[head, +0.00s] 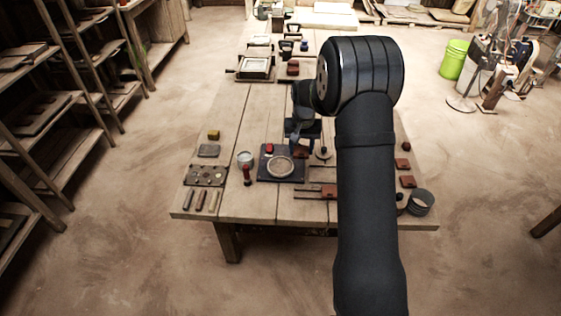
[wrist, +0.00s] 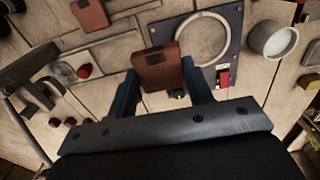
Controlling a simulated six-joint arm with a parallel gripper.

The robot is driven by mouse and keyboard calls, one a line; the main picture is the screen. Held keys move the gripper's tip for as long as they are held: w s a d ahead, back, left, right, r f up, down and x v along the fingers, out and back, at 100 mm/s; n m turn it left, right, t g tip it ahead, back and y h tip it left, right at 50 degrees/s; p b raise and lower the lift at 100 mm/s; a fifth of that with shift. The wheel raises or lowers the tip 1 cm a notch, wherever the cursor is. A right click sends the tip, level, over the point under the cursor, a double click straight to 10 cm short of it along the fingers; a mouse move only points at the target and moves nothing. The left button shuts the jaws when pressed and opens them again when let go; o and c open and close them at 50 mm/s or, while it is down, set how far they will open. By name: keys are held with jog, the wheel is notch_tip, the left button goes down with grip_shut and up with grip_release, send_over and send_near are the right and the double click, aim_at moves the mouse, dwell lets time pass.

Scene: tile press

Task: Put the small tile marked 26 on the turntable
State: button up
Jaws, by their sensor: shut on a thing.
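My gripper (wrist: 159,69) is shut on a small reddish-brown tile (wrist: 157,60) in the wrist view. The tile sits between the two blue fingers, and no number can be read on it. In the head view my gripper (head: 303,138) is over the table, with the tile (head: 301,153) showing small beneath it. The turntable looks to be the pale round disc (head: 280,167) on a dark square base, just left of and nearer than my gripper. Its ring (wrist: 178,39) shows beyond the held tile in the wrist view. The tile's exact height above the table cannot be told.
A red switch (wrist: 223,76) is on the turntable's base. Other reddish tiles (head: 403,163) lie at the table's right, one (head: 329,191) by thin rails. A dark round pot (head: 420,202) stands at the front right corner.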

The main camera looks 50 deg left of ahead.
send_over(280, 166)
notch_tip(280, 166, down, 4)
jog(key=shift+w+f, duration=0.1)
jog(key=shift+f, duration=2.15)
jog(key=shift+f, duration=0.15)
jog(key=o, duration=1)
notch_tip(280, 166, up, 12)
